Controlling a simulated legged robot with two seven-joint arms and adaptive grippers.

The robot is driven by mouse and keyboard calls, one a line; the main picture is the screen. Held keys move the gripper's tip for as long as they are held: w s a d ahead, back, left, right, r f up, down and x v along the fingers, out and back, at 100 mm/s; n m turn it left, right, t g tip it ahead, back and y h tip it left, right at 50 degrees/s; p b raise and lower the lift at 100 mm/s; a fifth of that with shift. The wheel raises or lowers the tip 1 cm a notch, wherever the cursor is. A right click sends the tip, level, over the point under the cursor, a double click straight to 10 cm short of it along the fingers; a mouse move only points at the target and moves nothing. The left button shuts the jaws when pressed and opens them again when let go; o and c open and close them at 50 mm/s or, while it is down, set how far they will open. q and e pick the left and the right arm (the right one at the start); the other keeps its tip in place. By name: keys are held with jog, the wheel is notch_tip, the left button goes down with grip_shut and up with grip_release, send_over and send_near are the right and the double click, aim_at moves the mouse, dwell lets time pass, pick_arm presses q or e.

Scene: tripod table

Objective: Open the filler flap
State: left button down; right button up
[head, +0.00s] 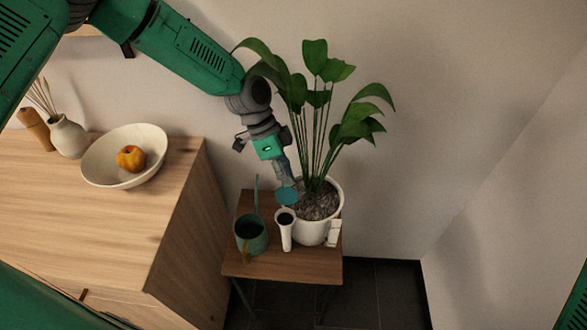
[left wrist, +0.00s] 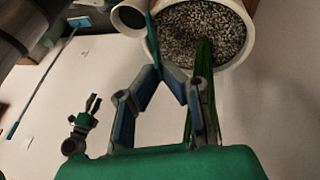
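The plant pot (head: 313,228) is white and stands on a small wooden table. At its front left is a white filler tube (head: 286,236) with a dark, uncovered mouth. The round teal filler flap (head: 287,196) stands raised behind that mouth. In the left wrist view the flap (left wrist: 152,45) shows nearly edge-on, beside the tube's mouth (left wrist: 130,17). My left gripper (head: 285,181) is at the flap. Its fingertips (left wrist: 160,70) are together beside the flap's edge; I cannot tell whether they touch it. My right gripper (left wrist: 92,105) shows small in the left wrist view, its fingers unclear.
A dark teal watering can (head: 251,238) stands left of the tube on the table (head: 283,270). Tall leaves (head: 350,125) rise close to my left wrist. A wooden cabinet (head: 110,222) at the left carries a bowl (head: 100,172) with fruit and a vase (head: 69,137).

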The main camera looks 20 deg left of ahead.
pick_arm(q)
jog(key=shift+s+a+f, duration=0.25)
jog(key=shift+a+f, duration=0.1)
jog(key=shift+f, duration=0.05)
pick_arm(e)
jog(key=shift+w, duration=0.2)
pick_arm(q)
jog(key=c, duration=1.8)
grip_release()
jog(key=shift+c, duration=0.2)
jog(key=shift+o, duration=0.4)
jog(key=shift+a+r, duration=0.1)
jog(key=shift+a, duration=0.15)
jog(key=shift+w, duration=0.1)
jog(key=shift+w+a+r, duration=0.1)
jog(key=shift+r, duration=0.25)
jog(key=v, duration=1.1)
jog(key=shift+a, duration=0.25)
pick_arm(e)
jog(key=shift+s+a+r, duration=0.1)
jog(key=shift+s+a, duration=0.05)
jog(key=shift+a, duration=0.2)
